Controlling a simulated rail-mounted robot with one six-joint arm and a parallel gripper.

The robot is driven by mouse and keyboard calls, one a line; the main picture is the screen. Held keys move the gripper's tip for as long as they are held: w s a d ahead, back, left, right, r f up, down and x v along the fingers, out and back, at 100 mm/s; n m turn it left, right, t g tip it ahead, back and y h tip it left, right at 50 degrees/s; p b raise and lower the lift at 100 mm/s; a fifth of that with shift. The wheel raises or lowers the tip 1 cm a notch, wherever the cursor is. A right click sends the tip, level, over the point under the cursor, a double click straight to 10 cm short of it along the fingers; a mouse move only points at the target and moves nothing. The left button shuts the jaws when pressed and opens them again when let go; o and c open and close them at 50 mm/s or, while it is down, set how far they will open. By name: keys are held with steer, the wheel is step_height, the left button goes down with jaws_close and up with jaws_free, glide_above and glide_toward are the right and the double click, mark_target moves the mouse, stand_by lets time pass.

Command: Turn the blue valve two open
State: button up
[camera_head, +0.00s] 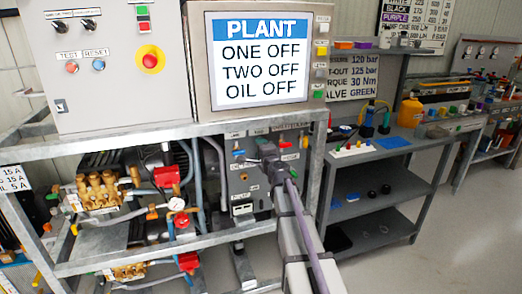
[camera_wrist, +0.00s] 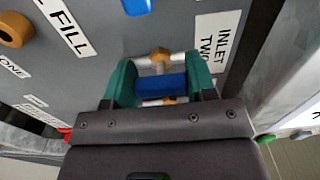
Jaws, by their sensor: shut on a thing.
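The blue valve handle (camera_wrist: 161,86) sits between the teal fingers of my gripper (camera_wrist: 160,77) in the wrist view, in front of a brass fitting (camera_wrist: 160,56). The "INLET TWO" label (camera_wrist: 213,42) is just right of it on the grey panel. My gripper is shut on this handle. In the head view my gripper (camera_head: 268,158) is at the grey valve panel (camera_head: 240,190), under the plant screen, and hides the handle there. The screen (camera_head: 261,62) reads ONE OFF, TWO OFF, OIL OFF.
Another blue handle (camera_wrist: 136,6) shows at the top of the wrist view, and an orange-brown knob (camera_wrist: 14,30) at the left. A metal frame post (camera_head: 317,170) stands close right of the panel. Brass pumps (camera_head: 102,190) and hoses are left. Open floor lies at right.

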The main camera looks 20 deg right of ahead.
steer(key=o, duration=0.9)
steer(key=s, duration=0.7)
steer(key=s+a, duration=0.1)
steer(key=s, duration=0.2)
steer(key=shift+s+a, duration=0.1)
steer(key=shift+s, duration=0.3)
